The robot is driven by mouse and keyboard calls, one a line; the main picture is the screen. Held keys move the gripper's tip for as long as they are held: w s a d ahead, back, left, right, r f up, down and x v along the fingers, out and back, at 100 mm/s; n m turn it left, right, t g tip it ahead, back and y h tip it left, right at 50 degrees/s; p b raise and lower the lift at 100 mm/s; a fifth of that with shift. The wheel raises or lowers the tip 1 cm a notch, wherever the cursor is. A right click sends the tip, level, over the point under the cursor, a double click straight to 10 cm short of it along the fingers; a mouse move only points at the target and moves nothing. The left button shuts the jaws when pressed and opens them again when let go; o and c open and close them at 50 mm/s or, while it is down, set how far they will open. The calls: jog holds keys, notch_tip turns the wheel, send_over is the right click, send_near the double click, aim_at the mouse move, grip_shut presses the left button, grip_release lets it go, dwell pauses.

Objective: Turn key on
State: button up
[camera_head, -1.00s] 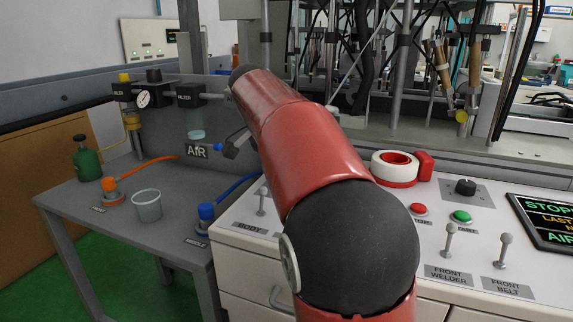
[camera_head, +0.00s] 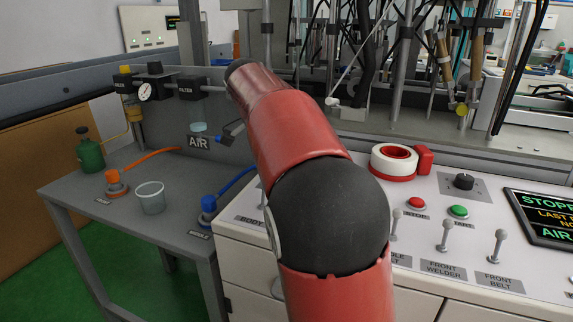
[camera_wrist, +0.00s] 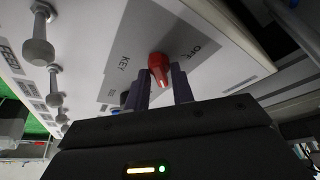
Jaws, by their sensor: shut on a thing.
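The red key (camera_wrist: 159,66) shows in the wrist view on a grey plate marked KEY and OFF (camera_wrist: 198,50). My gripper (camera_wrist: 161,84) has its two dark fingers around the key's near end, shut on it. The key's body lines up roughly with the fingers, and its far end is at the plate. In the head view my red and black arm covers the middle, so the key and my gripper are hidden there.
In the head view, the white panel holds a red button (camera_head: 417,203), a green button (camera_head: 458,211), a black knob (camera_head: 464,181) and several toggle levers (camera_head: 445,236). A red-and-white ring-shaped thing (camera_head: 394,161) stands behind them. A grey side table (camera_head: 110,205) stands left.

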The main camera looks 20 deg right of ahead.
jog(key=o, duration=1)
jog(key=p+v, duration=0.1)
jog(key=v, duration=0.6)
jog(key=shift+a+r, duration=0.2)
jog(key=shift+r, duration=0.15)
